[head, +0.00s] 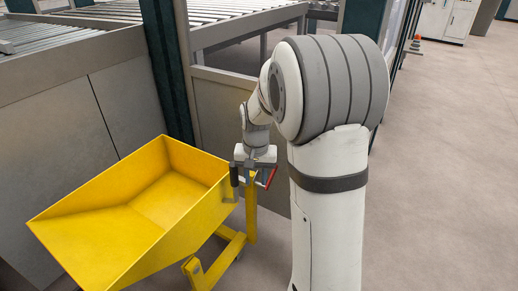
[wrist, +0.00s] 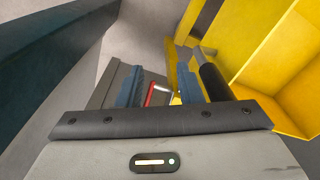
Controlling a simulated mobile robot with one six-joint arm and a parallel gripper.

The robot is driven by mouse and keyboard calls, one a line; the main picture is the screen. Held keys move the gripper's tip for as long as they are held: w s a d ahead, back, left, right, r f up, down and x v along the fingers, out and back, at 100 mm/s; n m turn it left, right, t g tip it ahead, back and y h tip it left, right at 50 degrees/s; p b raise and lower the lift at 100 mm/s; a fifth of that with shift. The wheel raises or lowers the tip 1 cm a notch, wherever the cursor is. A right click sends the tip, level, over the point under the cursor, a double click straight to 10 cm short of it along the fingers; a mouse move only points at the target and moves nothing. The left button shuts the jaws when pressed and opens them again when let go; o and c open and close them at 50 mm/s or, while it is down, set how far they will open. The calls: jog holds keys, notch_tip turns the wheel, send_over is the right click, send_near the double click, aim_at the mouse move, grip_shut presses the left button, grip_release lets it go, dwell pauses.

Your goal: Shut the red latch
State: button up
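The red latch (head: 271,178) is a small red lever at the upper right edge of the yellow tipping cart (head: 130,220). In the wrist view the latch (wrist: 151,94) shows between my two blue-padded fingers, with a pale metal piece beside it. My gripper (head: 260,176) is over the latch, pointing down. In the wrist view my gripper (wrist: 158,80) is open, with gaps between its pads and the latch. The latch's lower part is hidden by the gripper body, and I cannot tell whether anything touches it.
A black handle grip (wrist: 211,83) stands close to the right finger. The cart's yellow bin (wrist: 285,65) lies to the right there. A dark green post (head: 168,70) and grey machine panels (head: 70,130) stand behind the cart. Open floor (head: 450,170) lies at the right.

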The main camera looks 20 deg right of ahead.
jog(key=w+d+m+p, duration=0.2)
jog(key=w+d+p, duration=0.2)
jog(key=w, duration=0.3)
jog(key=m+p, duration=0.3)
jog(key=p, duration=0.3)
send_over(274, 173)
jog(key=w, duration=0.1)
jog(key=shift+g, duration=0.3)
notch_tip(274, 173, down, 7)
jog(key=shift+d+f, duration=0.1)
jog(key=shift+d, duration=0.05)
notch_tip(274, 173, down, 7)
jog(key=shift+w+d+r+b, duration=0.1)
jog(key=shift+w+b, duration=0.05)
jog(key=shift+b, duration=0.2)
jog(key=shift+f, duration=0.7)
jog(key=shift+c, duration=0.4)
grip_shut()
